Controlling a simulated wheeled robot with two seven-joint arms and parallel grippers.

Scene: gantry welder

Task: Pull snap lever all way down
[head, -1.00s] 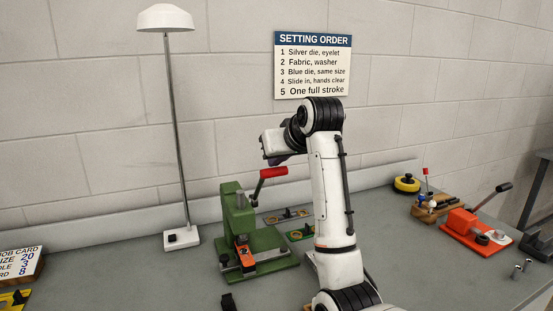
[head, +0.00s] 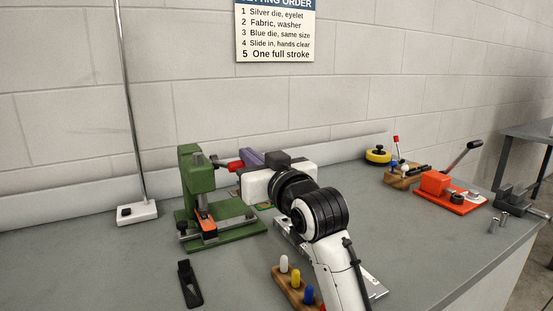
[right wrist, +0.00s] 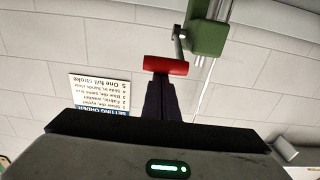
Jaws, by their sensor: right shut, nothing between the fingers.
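The green snap press (head: 190,170) stands on the bench left of centre in the head view. Its lever reaches right from the press head and ends in a red grip (head: 236,166), which sits below the top of the press frame. My right gripper (head: 246,158) is shut and empty, with its fingers close by the red grip. In the right wrist view the red grip (right wrist: 166,65) lies across the tips of the shut dark fingers (right wrist: 160,78); I cannot tell whether they touch. An orange piece (head: 207,222) sits low at the press front. My left gripper is out of view.
A lamp base (head: 137,213) stands left of the press. A black strap-like tool (head: 188,283) lies in front. A wooden peg holder (head: 288,288) is beside my right arm. A red lever tool (head: 446,190) stands at the right. The bench's left front is clear.

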